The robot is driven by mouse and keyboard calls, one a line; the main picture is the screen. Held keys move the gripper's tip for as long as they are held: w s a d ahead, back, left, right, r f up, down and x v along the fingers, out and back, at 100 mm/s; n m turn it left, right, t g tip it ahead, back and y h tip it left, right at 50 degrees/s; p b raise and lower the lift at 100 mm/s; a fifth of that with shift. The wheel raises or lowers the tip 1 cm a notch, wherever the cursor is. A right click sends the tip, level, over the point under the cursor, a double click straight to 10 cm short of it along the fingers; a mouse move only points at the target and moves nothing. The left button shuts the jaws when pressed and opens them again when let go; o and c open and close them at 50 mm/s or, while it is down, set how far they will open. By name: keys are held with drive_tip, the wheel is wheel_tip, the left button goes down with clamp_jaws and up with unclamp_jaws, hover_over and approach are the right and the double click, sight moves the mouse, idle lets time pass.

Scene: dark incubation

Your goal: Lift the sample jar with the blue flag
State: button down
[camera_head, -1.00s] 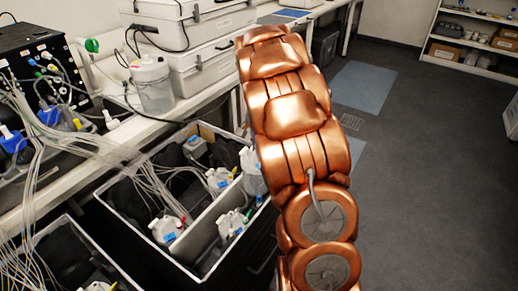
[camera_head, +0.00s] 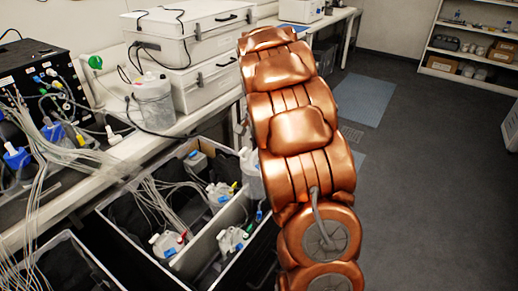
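Several white sample jars stand in the open grey-walled bin (camera_head: 210,246). A small blue tip (camera_head: 259,216) shows at the right of that compartment, close to my copper arm. I cannot tell which jar it belongs to. Another white jar (camera_head: 250,172) is partly hidden behind my arm. My gripper is not in view.
A long white bench (camera_head: 80,195) runs behind the bin, with a black tubing box (camera_head: 35,75), a clear jug (camera_head: 153,102) and white cases (camera_head: 190,75). Pale tubes hang from the bench into the bin. Another bin (camera_head: 62,250) stands at lower left. The floor to the right is clear.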

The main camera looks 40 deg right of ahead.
drive_tip(key=shift+r+p, duration=0.85)
drive_tip(key=shift+r, duration=2.05)
